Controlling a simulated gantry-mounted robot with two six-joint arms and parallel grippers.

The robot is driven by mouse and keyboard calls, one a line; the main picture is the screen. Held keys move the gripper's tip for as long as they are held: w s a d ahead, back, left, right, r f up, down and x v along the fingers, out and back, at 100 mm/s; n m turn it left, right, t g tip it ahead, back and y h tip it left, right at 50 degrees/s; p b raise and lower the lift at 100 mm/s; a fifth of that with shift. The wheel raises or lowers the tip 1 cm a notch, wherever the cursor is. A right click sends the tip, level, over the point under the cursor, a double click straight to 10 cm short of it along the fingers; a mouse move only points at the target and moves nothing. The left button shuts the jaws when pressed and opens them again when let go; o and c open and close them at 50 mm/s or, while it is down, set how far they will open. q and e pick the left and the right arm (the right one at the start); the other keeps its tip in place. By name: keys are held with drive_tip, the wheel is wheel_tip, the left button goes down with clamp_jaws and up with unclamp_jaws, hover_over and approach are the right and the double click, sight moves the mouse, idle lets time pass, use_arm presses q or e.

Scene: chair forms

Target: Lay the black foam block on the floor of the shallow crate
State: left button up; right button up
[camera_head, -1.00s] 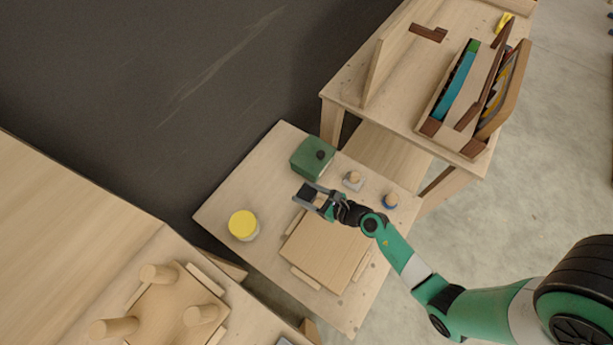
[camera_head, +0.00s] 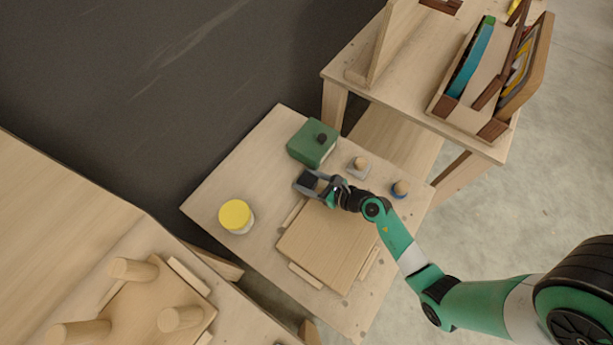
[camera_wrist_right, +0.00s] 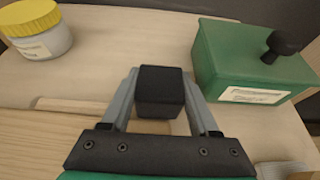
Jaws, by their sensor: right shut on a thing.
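The black foam block (camera_wrist_right: 160,92) is between the two grey fingers of my right gripper (camera_head: 308,184), which is shut on it. In the wrist view, the fingers press its left and right sides. In the head view, the block and gripper are over the small wooden table, between the green box and the pale wooden board. I cannot tell how far the block is above the tabletop. No container in view is clearly a shallow crate. My left gripper is not in view.
The green box with a black knob (camera_head: 312,142) and a yellow-lidded jar (camera_head: 236,216) stand on the small table (camera_head: 268,135). The flat wooden board (camera_head: 328,245) has strips along its edges.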

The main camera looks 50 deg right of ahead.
drive_tip(key=shift+f, duration=0.1)
drive_tip(key=o, duration=1.3)
drive_tip(key=shift+s+r, duration=0.15)
drive_tip(key=shift+r, duration=0.1)
drive_tip(key=p+v, duration=0.3)
drive_tip(key=v, duration=0.8)
drive_tip(key=shift+s, duration=0.35)
